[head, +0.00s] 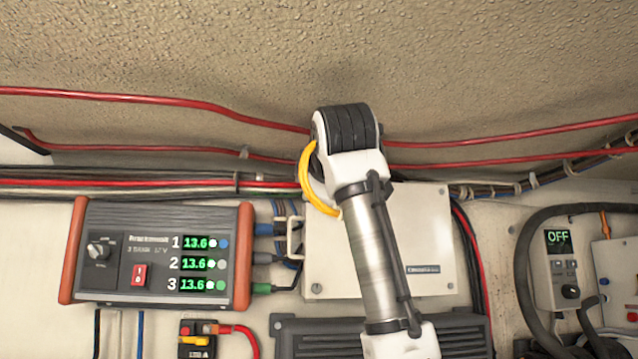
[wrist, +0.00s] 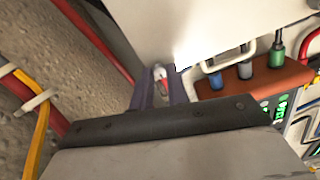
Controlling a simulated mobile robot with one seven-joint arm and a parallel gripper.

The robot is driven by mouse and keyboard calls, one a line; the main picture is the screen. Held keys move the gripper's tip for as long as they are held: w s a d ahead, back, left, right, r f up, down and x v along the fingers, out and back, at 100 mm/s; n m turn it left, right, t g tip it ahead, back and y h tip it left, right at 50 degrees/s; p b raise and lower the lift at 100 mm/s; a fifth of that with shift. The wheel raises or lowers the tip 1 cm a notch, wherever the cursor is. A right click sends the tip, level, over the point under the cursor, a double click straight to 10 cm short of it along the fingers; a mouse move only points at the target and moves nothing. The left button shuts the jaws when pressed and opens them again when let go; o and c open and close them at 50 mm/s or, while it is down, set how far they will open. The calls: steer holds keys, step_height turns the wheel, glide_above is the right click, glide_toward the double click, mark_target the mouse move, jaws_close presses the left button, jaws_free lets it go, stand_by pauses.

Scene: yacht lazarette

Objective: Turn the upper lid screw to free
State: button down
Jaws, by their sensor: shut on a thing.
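The cream box with its flat lid (head: 325,255) is on the wall behind my arm, and also fills the top of the wrist view (wrist: 205,25). Screws show at the lid's lower left (head: 316,288) and lower right (head: 449,285) corners. In the wrist view my gripper (wrist: 160,78) has its two dark fingers close together at the lid's edge, shut on a small pale and reddish thing, apparently the upper lid screw (wrist: 159,73). The screw's slot and angle cannot be made out. In the head view my arm hides the gripper and the upper left of the lid.
A white handle (head: 294,238) sticks out at the box's left side. A charger with orange ends (head: 150,215) stands left of it. Red cables (head: 240,113) and a wire bundle (head: 130,185) run above. A finned black unit (head: 305,335) is below.

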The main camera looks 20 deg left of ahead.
steer(key=c, duration=1.4)
jaws_free()
steer(key=shift+o, duration=0.2)
steer(key=b+v, duration=0.2)
steer(key=v, duration=1.2)
